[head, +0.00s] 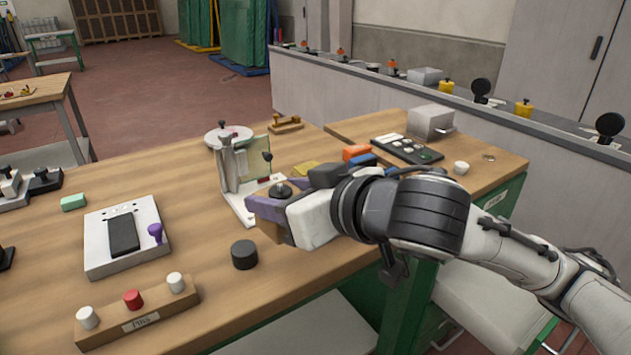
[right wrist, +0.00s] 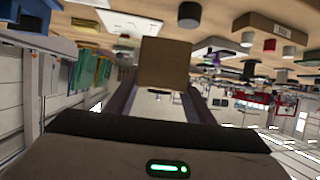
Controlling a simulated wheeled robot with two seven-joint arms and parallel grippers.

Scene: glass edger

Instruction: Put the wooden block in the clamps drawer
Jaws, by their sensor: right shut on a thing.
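My right gripper (head: 275,212) reaches in from the right over the wooden bench and is shut on the wooden block (right wrist: 163,65). In the right wrist view the brown block sits between the two fingers. In the head view only a small brown part of the block (head: 268,228) shows past the fingers, above the bench top. Two pale drawer-like shapes show below the bench front, one at the bottom centre (head: 305,332) and one at lower right (head: 495,312). No clamps label is readable on either. My left gripper is not in view.
A white stand with a glass piece (head: 232,175) is just behind the gripper. A black cylinder (head: 244,254), a rack of knobs (head: 135,318) and a white plate device (head: 125,238) stand to the left. A grey box (head: 431,121) and dark tray (head: 407,149) are at back right.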

